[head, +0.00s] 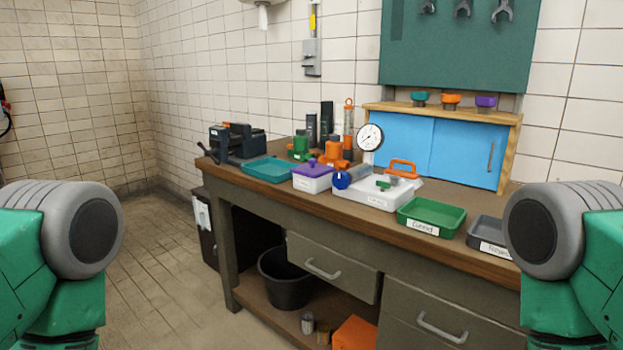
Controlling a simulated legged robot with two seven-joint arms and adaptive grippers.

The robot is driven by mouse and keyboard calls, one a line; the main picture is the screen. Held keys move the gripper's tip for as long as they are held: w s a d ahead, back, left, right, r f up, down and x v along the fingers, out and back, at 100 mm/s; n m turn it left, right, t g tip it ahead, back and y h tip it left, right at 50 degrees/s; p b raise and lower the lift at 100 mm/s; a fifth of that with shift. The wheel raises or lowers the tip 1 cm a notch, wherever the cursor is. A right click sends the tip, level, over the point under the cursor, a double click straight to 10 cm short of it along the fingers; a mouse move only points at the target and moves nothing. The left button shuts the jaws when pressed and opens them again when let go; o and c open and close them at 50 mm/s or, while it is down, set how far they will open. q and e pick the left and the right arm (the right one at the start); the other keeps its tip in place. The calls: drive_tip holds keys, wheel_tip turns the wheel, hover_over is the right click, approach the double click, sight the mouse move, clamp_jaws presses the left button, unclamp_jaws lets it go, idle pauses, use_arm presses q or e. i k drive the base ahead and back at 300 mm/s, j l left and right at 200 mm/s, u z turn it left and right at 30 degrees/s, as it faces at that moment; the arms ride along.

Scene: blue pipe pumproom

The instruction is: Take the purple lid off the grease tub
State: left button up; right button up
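The grease tub (311,184) is a small white box with a label on its front. It stands near the front edge of the wooden workbench. The purple lid (316,168) sits on top of it and has a small round knob. My two arms show only as green and grey links at the left and right edges of the head view, well short of the bench. Neither gripper is in view.
On the workbench (235,167), a teal tray (266,169) lies left of the tub. A green tray (431,216) is further right. An orange fitting (334,150) stands behind.

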sight(313, 169)
drive_tip(key=z, duration=0.4)
drive_tip(key=i+j+z, duration=0.1)
drive_tip(key=z, duration=0.3)
drive_tip(key=j+z, duration=0.1)
drive_tip(key=z, duration=0.3)
drive_tip(key=j+z, duration=0.1)
drive_tip(key=z, duration=0.3)
drive_tip(key=j+z, duration=0.25)
drive_tip(key=j, duration=0.25)
drive_tip(key=j+z, duration=0.2)
drive_tip(key=j, duration=0.25)
drive_tip(key=j+z, duration=0.25)
drive_tip(key=j, duration=0.25)
drive_tip(key=k+j+z, duration=0.2)
drive_tip(key=j, duration=0.25)
drive_tip(key=j+z, duration=0.25)
drive_tip(key=j, duration=0.25)
drive_tip(key=k+j+z, duration=0.25)
drive_tip(key=j, duration=0.15)
